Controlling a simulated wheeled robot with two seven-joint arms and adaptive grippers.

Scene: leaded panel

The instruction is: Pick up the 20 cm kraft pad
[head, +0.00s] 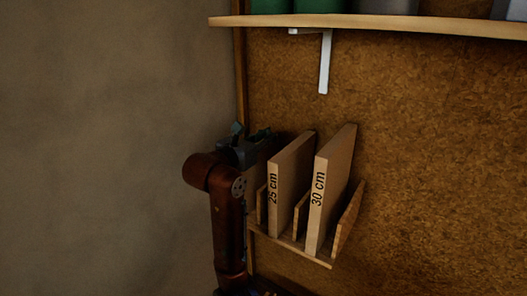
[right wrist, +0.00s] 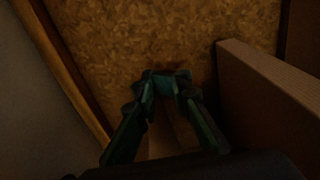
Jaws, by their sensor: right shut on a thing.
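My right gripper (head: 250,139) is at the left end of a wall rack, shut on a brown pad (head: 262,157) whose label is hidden. By its place left of the 25 cm pad, it appears to be the 20 cm kraft pad. In the right wrist view the dark green fingers (right wrist: 166,85) are close together, with a dim brown surface between them. The 25 cm pad (head: 288,178) and the 30 cm pad (head: 332,185) stand upright to the right. My left gripper is not in view.
The rack has a wooden base (head: 318,259) and low dividers (head: 347,222) between the pads. A shelf (head: 380,24) with a white bracket (head: 325,62) is above. The plain wall (head: 110,120) to the left is clear.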

